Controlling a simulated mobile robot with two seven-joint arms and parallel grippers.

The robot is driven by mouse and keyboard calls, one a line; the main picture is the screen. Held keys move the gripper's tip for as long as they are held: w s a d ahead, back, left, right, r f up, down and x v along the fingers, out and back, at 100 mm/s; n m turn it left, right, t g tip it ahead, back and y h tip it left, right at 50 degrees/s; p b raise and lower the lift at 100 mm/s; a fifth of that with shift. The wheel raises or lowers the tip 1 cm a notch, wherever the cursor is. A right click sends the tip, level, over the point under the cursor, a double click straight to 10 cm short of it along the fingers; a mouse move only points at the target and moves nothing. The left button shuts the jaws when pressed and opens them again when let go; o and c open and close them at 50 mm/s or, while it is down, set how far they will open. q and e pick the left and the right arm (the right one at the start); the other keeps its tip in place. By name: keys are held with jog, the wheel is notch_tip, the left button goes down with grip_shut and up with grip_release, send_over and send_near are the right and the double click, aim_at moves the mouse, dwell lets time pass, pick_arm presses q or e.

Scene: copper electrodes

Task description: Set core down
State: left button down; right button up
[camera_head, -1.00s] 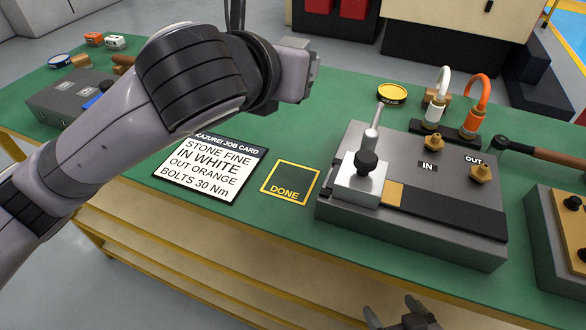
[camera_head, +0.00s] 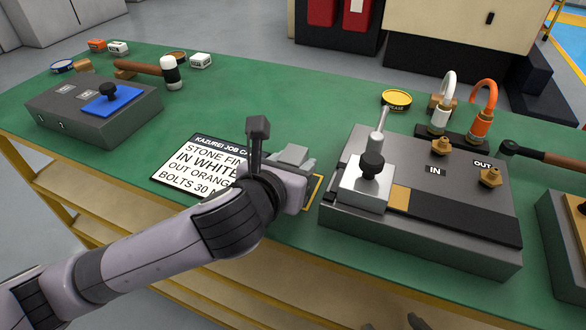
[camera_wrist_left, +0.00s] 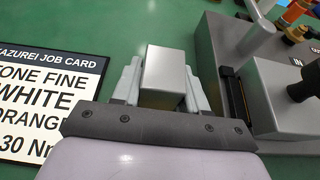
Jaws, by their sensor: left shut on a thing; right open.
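My left gripper (camera_head: 296,160) is shut on the core, a plain grey block (camera_wrist_left: 165,72) that sits between the two fingers in the left wrist view. The gripper is over the green bench at the yellow-outlined DONE square (camera_head: 314,192), between the job card and the grey fixture. The arm hides most of the square. I cannot tell whether the core touches the bench. My right gripper (camera_head: 400,322) barely shows at the bottom edge of the head view, away from the core.
The job card (camera_head: 190,166) lies left of the gripper, partly covered by my arm. The grey fixture (camera_head: 455,215) with its steel block and lever (camera_head: 368,180) stands close on the right. A hammer (camera_head: 150,68) and a grey box (camera_head: 70,115) are at the far left.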

pick_arm(q)
jog(key=shift+f, duration=0.2)
jog(key=shift+f, duration=0.15)
jog(key=c, duration=0.6)
grip_release()
jog(key=shift+f, duration=0.1)
jog(key=shift+s+r, duration=0.15)
jog(key=shift+r, duration=0.1)
pick_arm(e)
jog(key=shift+r+p, duration=0.5)
jog(key=shift+p, duration=0.1)
pick_arm(q)
jog(key=v, duration=1.1)
jog(key=shift+s+a, duration=0.2)
jog(key=shift+s, duration=0.1)
